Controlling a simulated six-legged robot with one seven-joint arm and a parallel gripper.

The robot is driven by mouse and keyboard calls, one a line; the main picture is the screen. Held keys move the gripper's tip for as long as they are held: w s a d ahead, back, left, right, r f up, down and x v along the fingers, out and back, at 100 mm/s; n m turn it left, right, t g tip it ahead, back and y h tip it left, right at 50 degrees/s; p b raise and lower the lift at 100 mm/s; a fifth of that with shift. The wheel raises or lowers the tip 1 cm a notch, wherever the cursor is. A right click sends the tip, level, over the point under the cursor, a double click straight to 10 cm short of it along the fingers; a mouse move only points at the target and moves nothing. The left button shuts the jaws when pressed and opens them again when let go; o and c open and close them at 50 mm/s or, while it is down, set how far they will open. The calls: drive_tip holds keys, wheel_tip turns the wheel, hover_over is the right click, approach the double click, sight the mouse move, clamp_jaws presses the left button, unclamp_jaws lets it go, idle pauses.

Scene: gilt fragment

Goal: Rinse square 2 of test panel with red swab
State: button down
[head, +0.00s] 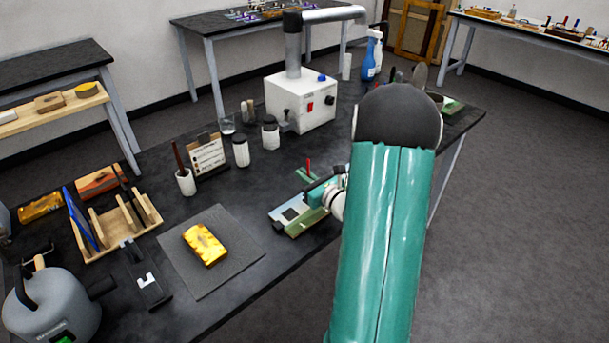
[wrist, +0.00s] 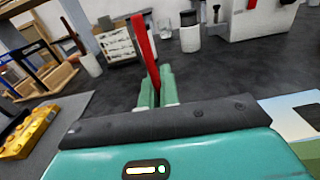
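The red swab (wrist: 147,50) stands tilted between the green fingers of my gripper (wrist: 155,86) in the wrist view, and they are shut on it. Its upper end also shows in the head view as a thin red stick (head: 308,166), above the panel area. A small flat panel with pale blue and green areas, seemingly the test panel (head: 283,215), lies on the black bench, just left of my gripper. Part of a pale blue surface with a dark patch, probably the same panel, shows at the right edge of the wrist view (wrist: 282,107). Square numbers cannot be read; the swab's lower tip is hidden.
A gilt fragment (head: 204,245) lies on a grey mat (head: 240,262) at left. Two dark-capped jars (head: 241,152), a glass (head: 227,124), a card stand (head: 207,156) and a white extractor box (head: 300,103) stand behind. A wooden rack (head: 140,212) is farther left.

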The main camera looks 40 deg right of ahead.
drive_tip(key=shift+d, duration=0.15)
drive_tip(key=shift+d+f, duration=0.1)
drive_tip(key=shift+d, duration=1.1)
drive_tip(key=shift+a, duration=1.4)
drive_tip(key=shift+d, duration=1.35)
drive_tip(key=shift+a, duration=1.35)
drive_tip(key=shift+d+r, duration=0.2)
drive_tip(key=shift+d, duration=1.05)
drive_tip(key=shift+a+f, duration=0.1)
drive_tip(key=shift+a, duration=1.15)
